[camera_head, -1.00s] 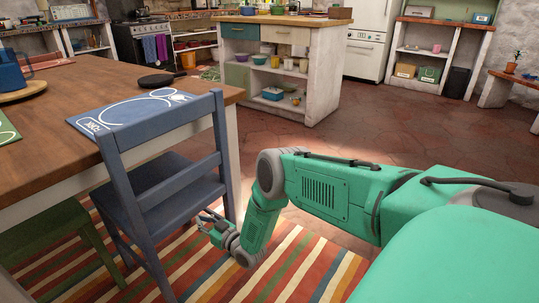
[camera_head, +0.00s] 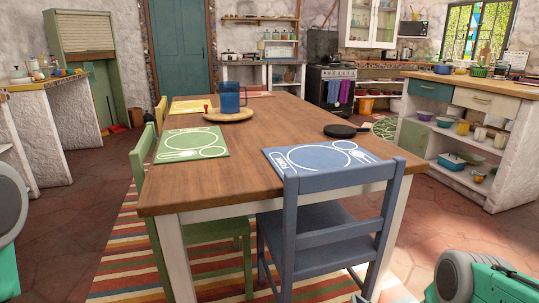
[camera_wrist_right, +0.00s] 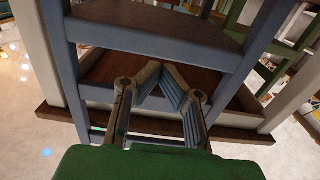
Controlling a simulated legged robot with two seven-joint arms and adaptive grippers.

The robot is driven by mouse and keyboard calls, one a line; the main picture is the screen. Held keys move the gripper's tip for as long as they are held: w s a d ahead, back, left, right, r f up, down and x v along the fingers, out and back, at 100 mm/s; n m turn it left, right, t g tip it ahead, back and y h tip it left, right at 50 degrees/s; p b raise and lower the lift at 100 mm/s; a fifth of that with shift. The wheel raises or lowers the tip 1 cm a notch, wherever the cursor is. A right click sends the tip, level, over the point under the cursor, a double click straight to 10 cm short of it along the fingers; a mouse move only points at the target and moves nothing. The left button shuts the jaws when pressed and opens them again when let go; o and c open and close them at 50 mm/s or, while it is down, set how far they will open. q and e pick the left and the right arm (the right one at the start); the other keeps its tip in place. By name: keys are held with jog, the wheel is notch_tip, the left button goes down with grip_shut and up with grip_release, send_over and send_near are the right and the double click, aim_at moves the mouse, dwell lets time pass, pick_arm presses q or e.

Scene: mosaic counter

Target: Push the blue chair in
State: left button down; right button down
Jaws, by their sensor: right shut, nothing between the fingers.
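The blue chair (camera_head: 330,225) stands at the near right end of the wooden table (camera_head: 250,150) in the head view. Its seat reaches partly under the tabletop, and its backrest stands at the table edge. My right gripper (camera_head: 364,298) barely shows at the bottom edge, low by the chair's right rear leg. In the right wrist view, the shut, empty fingers (camera_wrist_right: 158,70) are in front of the chair's blue frame (camera_wrist_right: 235,60). Whether they touch it I cannot tell. My left gripper is out of view.
A green chair (camera_head: 205,228) is tucked at the table's left side, close to the blue one. A striped rug (camera_head: 125,260) lies beneath. A kitchen island (camera_head: 470,150) stands at the right, with open tiled floor (camera_head: 435,215) before it.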

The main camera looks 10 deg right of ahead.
jog(key=s+a+f+g+y, duration=0.15)
jog(key=s+a+g, duration=0.25)
jog(key=a, duration=0.4)
jog(key=s+a+r+g+h, duration=0.1)
jog(key=s+a+g, duration=0.1)
jog(key=s+g, duration=0.5)
jog(key=s+a+g, duration=0.2)
jog(key=s+a, duration=0.1)
jog(key=s, duration=0.9)
jog(key=s+d+r+g+h+p, duration=0.1)
jog(key=s+d+r+g, duration=0.1)
jog(key=s+r, duration=0.3)
jog(key=s+d+r+g+h, duration=0.1)
jog(key=s+d+r+g, duration=0.1)
jog(key=s, duration=0.5)
notch_tip(320, 180, up, 11)
jog(key=p, duration=1.1)
jog(key=shift+a+r+p, duration=0.2)
jog(key=shift+a+p, duration=0.05)
jog(key=shift+p, duration=0.05)
